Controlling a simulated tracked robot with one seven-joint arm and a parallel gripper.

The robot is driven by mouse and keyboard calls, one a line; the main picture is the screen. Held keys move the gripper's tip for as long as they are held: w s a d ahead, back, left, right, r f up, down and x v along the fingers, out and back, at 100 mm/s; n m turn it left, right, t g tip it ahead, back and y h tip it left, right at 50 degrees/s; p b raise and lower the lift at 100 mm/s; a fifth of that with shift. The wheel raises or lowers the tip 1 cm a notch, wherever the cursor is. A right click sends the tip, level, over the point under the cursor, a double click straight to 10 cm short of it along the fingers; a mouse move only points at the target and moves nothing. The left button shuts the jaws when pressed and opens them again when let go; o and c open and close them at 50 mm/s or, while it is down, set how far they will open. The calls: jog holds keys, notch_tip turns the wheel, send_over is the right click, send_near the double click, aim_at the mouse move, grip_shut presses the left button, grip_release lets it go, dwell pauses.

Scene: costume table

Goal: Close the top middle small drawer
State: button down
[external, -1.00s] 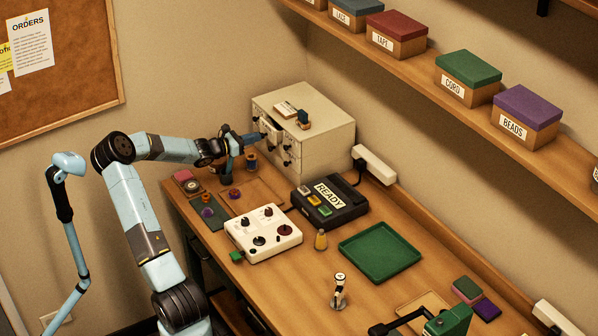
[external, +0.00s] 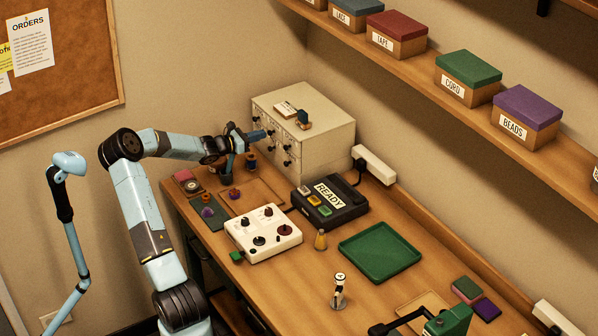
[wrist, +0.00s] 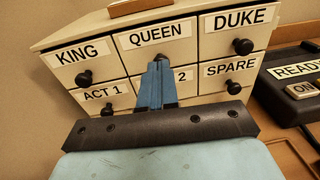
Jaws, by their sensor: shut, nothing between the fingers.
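The cream drawer cabinet (external: 328,142) stands at the back left of the table. In the wrist view its top middle drawer, labelled QUEEN (wrist: 170,35), looks about flush with the KING (wrist: 72,53) and DUKE (wrist: 240,19) drawers beside it. My gripper (external: 264,134) is shut and empty, with its blue fingertips (wrist: 157,66) at the lower part of the QUEEN drawer front.
Drawers labelled ACT 1 (wrist: 101,92) and SPARE (wrist: 226,69) flank the fingers below, with dark knobs sticking out. Small items (external: 303,117) lie on the cabinet top. A black READY box (external: 330,203) and a white control box (external: 263,233) stand in front.

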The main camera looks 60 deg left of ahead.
jog(key=s+a, duration=0.1)
jog(key=s, duration=1.1)
jog(key=shift+s, duration=0.4)
